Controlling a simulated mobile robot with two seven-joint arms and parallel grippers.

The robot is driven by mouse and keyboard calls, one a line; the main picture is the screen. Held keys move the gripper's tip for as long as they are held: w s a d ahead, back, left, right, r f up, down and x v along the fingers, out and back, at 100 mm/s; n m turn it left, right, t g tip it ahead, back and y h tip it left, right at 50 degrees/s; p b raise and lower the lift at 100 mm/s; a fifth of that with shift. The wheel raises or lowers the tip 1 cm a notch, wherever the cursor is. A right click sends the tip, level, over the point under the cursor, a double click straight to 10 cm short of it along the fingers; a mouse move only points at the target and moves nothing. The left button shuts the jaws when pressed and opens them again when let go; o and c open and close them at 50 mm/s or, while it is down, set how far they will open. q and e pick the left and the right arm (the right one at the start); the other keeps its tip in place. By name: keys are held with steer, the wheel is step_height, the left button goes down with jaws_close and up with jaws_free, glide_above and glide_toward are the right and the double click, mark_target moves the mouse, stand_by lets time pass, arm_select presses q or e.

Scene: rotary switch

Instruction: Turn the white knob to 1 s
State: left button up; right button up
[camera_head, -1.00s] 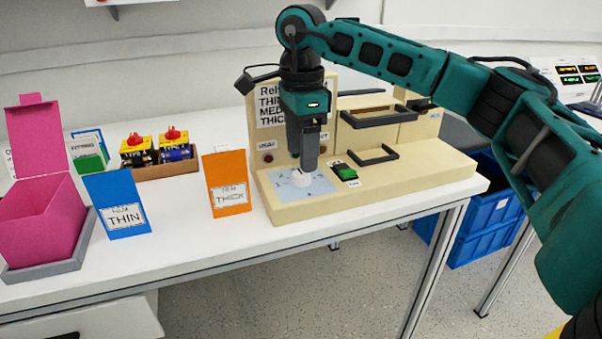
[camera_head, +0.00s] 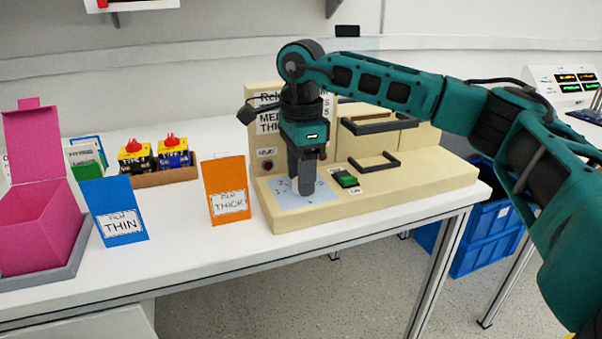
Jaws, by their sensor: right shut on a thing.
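My right gripper (camera_head: 304,190) points straight down over the light blue dial plate (camera_head: 287,203) on the front left of the beige machine (camera_head: 420,185). Its dark fingers are shut on the white knob, which they hide almost fully. Some dial marks show left of the fingers, but the knob's pointer and setting cannot be read. My left gripper is not in view.
A green switch (camera_head: 345,178) and a dark handle (camera_head: 374,162) are right of the gripper. An orange THICK folder (camera_head: 227,188) and a blue THIN folder (camera_head: 116,212) stand left on the white table (camera_head: 190,242), with a pink box (camera_head: 38,235) at far left.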

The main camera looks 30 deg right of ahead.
steer(key=shift+s+a+f, duration=0.1)
steer(key=shift+s, duration=0.15)
steer(key=shift+c, duration=0.9)
steer(key=shift+f, duration=0.1)
